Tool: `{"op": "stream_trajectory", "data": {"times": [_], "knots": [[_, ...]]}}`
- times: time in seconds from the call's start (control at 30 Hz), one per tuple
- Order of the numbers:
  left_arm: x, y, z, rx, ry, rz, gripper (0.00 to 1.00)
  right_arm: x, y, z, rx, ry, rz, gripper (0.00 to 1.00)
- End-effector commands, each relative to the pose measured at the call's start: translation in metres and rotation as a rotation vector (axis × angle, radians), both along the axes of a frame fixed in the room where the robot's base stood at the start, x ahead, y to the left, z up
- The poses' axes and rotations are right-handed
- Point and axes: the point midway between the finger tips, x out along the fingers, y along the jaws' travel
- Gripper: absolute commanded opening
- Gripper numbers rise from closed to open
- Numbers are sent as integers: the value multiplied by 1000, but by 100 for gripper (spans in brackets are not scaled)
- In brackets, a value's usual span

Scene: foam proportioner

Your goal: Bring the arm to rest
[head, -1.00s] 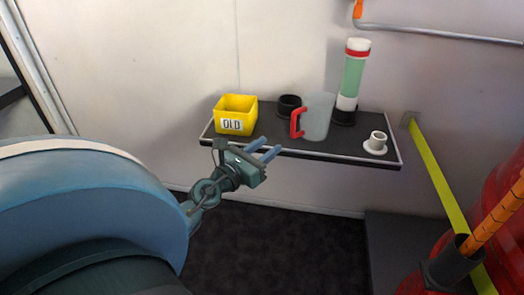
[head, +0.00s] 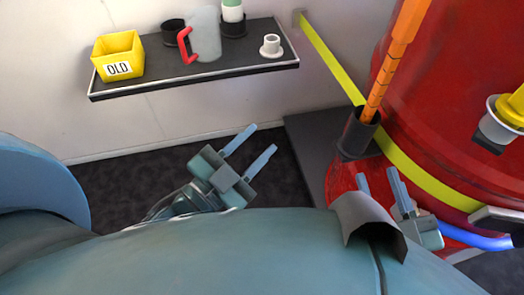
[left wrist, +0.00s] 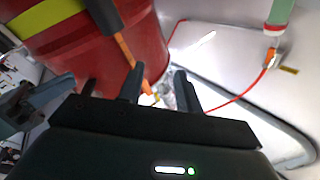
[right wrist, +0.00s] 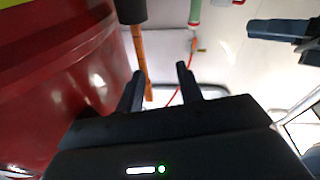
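My left gripper (head: 262,139) is in the head view, in front of and below the shelf, over the dark floor. Its two fingers are apart with nothing between them; the left wrist view shows the same gap (left wrist: 159,82). My right gripper (head: 377,176) is at the right, in front of the red tank (head: 440,90) and below the black holder with the orange rod. Its fingers are also apart and empty, as the right wrist view shows (right wrist: 160,75). Part of the right gripper is hidden behind my own arm.
A shelf (head: 190,83) on the wall bears a yellow bin marked OLD (head: 118,55), a clear jug with red handle (head: 205,35), black cups and a white flanged fitting (head: 271,45). An orange rod (head: 380,85) stands in a black holder (head: 357,133) beside the tank. A yellow strap (head: 332,57) crosses there.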

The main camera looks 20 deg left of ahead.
Motion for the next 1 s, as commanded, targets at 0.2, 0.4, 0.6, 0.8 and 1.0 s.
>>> {"op": "stream_trajectory", "data": {"times": [0.2, 0.4, 0.6, 0.8, 1.0], "knots": [[-18, -22, 9, -309, 143, -85, 34, 0, 0, -1, 0, 1, 0, 36], [-18, -23, 9, -319, 148, -86, 34, 0, 0, 0, 0, 0, 0, 36], [-18, -22, 9, -316, 146, -86, 34, 0, 0, 0, 0, -1, 0, 36], [-16, -21, 16, -318, 164, -76, 34, 0, -1, 9, 5, 21, -7, 36], [-12, -11, 45, -342, 316, -10, 34, 5, -11, 38, 18, 180, -49, 36]]}}
